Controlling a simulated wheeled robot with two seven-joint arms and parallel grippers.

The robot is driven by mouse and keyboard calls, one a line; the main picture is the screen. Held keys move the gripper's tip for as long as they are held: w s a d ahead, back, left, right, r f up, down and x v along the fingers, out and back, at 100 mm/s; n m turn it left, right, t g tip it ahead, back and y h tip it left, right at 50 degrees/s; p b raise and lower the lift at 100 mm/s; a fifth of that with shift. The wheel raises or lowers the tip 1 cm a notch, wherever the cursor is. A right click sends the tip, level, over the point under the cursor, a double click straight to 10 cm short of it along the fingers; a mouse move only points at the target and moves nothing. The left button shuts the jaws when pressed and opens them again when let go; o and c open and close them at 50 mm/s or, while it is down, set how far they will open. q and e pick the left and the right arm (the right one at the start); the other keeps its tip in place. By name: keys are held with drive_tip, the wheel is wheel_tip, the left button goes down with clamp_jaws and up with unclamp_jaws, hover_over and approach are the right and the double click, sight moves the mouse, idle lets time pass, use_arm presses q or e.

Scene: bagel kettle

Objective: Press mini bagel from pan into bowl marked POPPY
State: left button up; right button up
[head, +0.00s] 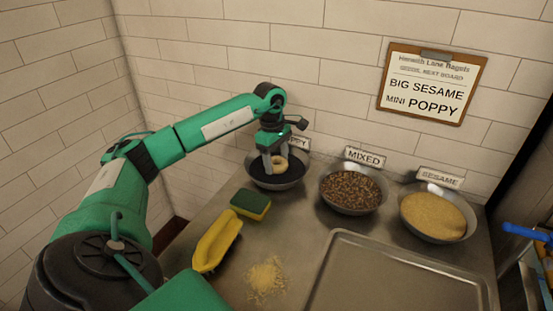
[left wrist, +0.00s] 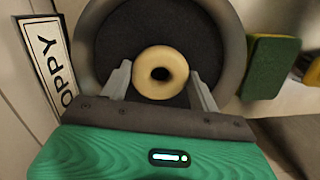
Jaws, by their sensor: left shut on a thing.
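My left gripper (head: 275,163) is over the bowl marked POPPY (head: 292,182), which holds dark seeds and stands at the back left of the counter. Its fingers are shut on a small pale bagel (head: 281,162). In the left wrist view the mini bagel (left wrist: 160,73) sits between the two fingertips, with the dark seeds (left wrist: 130,30) behind it. I cannot tell whether the bagel touches the seeds. The POPPY label (left wrist: 53,63) stands beside the bowl; in the head view the arm partly hides it. My right gripper is not in view.
Bowls marked MIXED (head: 352,190) and SESAME (head: 437,213) stand to the right. A green and yellow sponge (head: 250,204), a yellow scoop-like thing (head: 217,240) and spilled seeds (head: 266,278) lie in front. An empty metal tray (head: 395,285) is front right. A clipboard (head: 432,84) hangs on the wall.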

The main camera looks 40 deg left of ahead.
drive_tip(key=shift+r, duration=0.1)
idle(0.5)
